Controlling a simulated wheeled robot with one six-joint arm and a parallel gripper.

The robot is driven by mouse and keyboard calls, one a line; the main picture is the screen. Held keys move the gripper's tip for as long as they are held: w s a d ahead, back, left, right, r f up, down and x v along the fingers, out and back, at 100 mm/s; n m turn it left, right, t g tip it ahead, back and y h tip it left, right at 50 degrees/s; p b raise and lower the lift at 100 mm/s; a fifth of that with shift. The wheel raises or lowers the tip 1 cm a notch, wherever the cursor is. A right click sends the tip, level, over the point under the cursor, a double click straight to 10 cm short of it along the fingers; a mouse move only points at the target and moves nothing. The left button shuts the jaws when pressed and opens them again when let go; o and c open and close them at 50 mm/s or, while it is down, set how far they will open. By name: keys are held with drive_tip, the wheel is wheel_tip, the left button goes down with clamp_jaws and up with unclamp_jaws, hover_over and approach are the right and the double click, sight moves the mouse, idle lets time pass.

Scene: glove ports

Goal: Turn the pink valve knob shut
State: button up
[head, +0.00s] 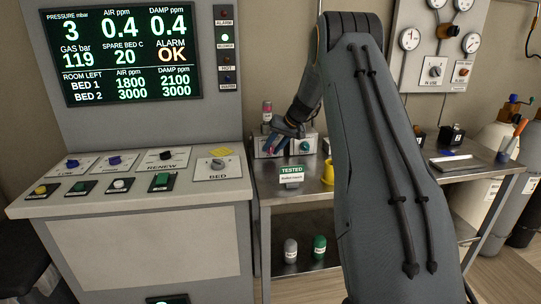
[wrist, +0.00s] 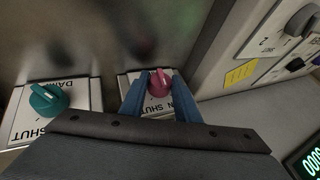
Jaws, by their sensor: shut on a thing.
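The pink valve knob (wrist: 159,83) sits on a white plate in the wrist view, with part of an upside-down "SHUT" label showing. My gripper (wrist: 160,92) has its blue fingers on either side of the knob and is shut on it. In the head view my gripper (head: 276,143) reaches down to the white valve box on the metal bench; the knob is mostly hidden by the fingers there. A teal knob (wrist: 48,97) on a similar plate marked "SHUT" and "DAMP" is at left in the wrist view, apart from my gripper; it also shows in the head view (head: 304,146).
A control console (head: 130,205) with knobs and a lit display (head: 125,50) stands left of the bench. Gas cylinders (head: 495,140) stand at right.

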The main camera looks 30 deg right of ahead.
drive_tip(key=y+b, duration=0.1)
drive_tip(key=b, duration=0.1)
drive_tip(key=t+y+b, duration=0.1)
drive_tip(key=y+b, duration=0.1)
drive_tip(key=b, duration=0.1)
drive_tip(key=f+m+y+b, duration=0.1)
drive_tip(key=b, duration=0.2)
drive_tip(key=shift+d+t, duration=0.4)
drive_tip(key=m+t+y+b, duration=0.1)
drive_tip(key=y+b, duration=0.1)
drive_tip(key=b, duration=0.1)
drive_tip(key=shift+s+f, duration=0.1)
drive_tip(key=shift+s, duration=0.05)
drive_tip(key=shift+y+b, duration=0.3)
drive_tip(key=shift+y, duration=0.1)
drive_tip(key=o, duration=1)
drive_tip(key=shift+o, duration=0.2)
drive_tip(key=b+v, duration=0.1)
drive_tip(key=v, duration=0.7)
